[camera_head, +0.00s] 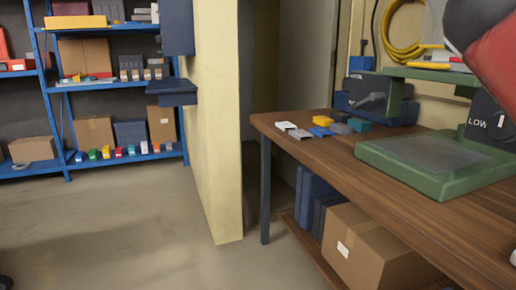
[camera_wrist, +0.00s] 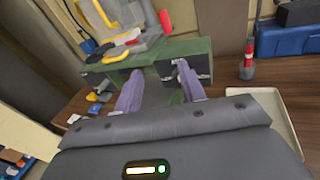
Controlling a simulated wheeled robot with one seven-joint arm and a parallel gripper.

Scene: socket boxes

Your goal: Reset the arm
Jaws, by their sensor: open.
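My gripper (camera_wrist: 158,88) shows in the wrist view with its two purple-grey fingers apart and nothing between them. It points toward a green machine (camera_wrist: 190,64) on the wooden workbench, and I cannot tell the distance to it. In the head view the gripper is not visible; only a dark and red part of my arm shows at the top right corner. The green machine's base (camera_head: 435,162) stands on the workbench (camera_head: 330,163) there.
Several small coloured boxes (camera_head: 321,132) lie at the workbench's far left end. A cardboard box (camera_head: 375,250) sits on its lower shelf. Blue shelving (camera_head: 120,84) stands at the left behind open floor.

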